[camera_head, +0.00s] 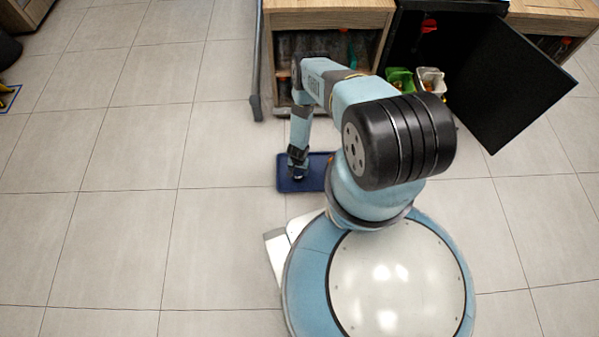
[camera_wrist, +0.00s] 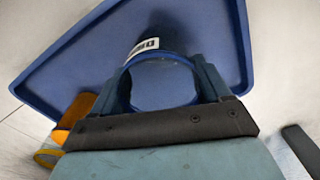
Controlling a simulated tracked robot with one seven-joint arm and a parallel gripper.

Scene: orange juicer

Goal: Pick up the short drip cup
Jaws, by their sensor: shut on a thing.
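The short drip cup (camera_wrist: 163,84) shows in the wrist view as a round vessel with a blue rim, seen from above. My gripper (camera_wrist: 165,88) has one finger on each side of it and is shut on it. The cup is over the blue tray (camera_wrist: 75,62); I cannot tell whether it touches the tray. In the head view my gripper (camera_head: 298,172) points down at the left part of the blue tray (camera_head: 318,181) on the floor. The cup cannot be made out there.
An orange object (camera_wrist: 76,110) and a yellow-rimmed one (camera_wrist: 46,158) lie beside the tray's lower left edge in the wrist view. A cabinet (camera_head: 330,16) and an open dark door (camera_head: 515,80) stand at the back.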

